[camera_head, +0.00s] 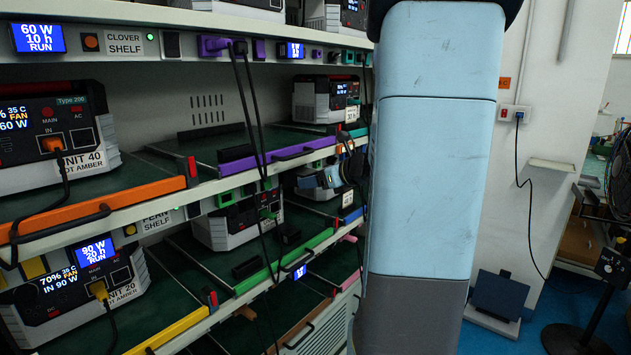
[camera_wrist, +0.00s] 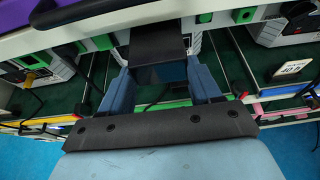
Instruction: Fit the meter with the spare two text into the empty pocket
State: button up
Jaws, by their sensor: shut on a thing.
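My gripper (camera_wrist: 165,88) has its two blue fingers on either side of a dark block-shaped thing (camera_wrist: 158,45), and is shut on it. This thing is likely the meter, but no text on it can be read. It is held in front of the white shelf rail with green sockets (camera_wrist: 242,15); I cannot tell whether it touches the rail. In the head view, part of my gripper (camera_head: 325,180) shows at the middle shelf, left of my pale blue arm, with the held thing not clear. The empty pocket cannot be made out.
Lit meters show "60 W 10 h RUN" (camera_head: 38,38) and "90 W 20 h" (camera_head: 97,252). Power units, including Unit 40 (camera_head: 90,140) and Unit 20 (camera_head: 125,275), stand on the shelves. Black cables (camera_head: 255,110) hang across the rails. A fan (camera_head: 620,190) stands at the far right.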

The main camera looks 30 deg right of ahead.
jog(key=shift+w+a, duration=0.3)
jog(key=shift+w, duration=0.5)
jog(key=shift+w+a, duration=0.25)
jog(key=shift+w, duration=0.5)
jog(key=shift+w+a, duration=0.3)
jog(key=shift+w, duration=0.5)
dwell(1.0)
jog(key=o, duration=1.5)
jog(key=v, duration=1.3)
jog(key=shift+s+d+r, duration=0.1)
jog(key=shift+s, duration=0.2)
